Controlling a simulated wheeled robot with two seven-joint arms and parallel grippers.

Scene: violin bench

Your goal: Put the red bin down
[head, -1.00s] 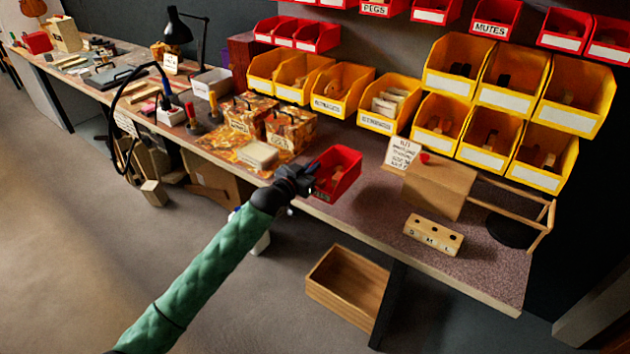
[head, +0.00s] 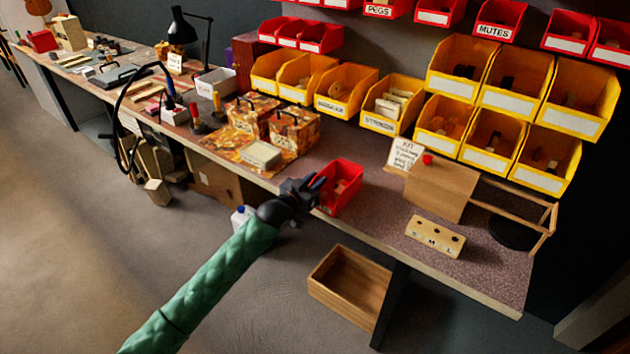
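The red bin (head: 350,194) is at the front of the bench top (head: 385,215), left of the wooden box and the three-hole block, with small pieces inside. My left gripper (head: 318,187) is at the bin's left side, with its dark fingers at the bin wall. It appears shut on the bin, though the fingertips are small and partly hidden. The bin looks roughly level. I cannot tell whether its underside touches the bench. My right gripper is not in view.
A wooden box (head: 441,190) with a sign and a block with three holes (head: 435,236) stand to the right. Patterned boxes (head: 294,128) and a pale block (head: 261,154) are to the left. Yellow bins (head: 392,103) line the back. An open crate (head: 350,283) is below.

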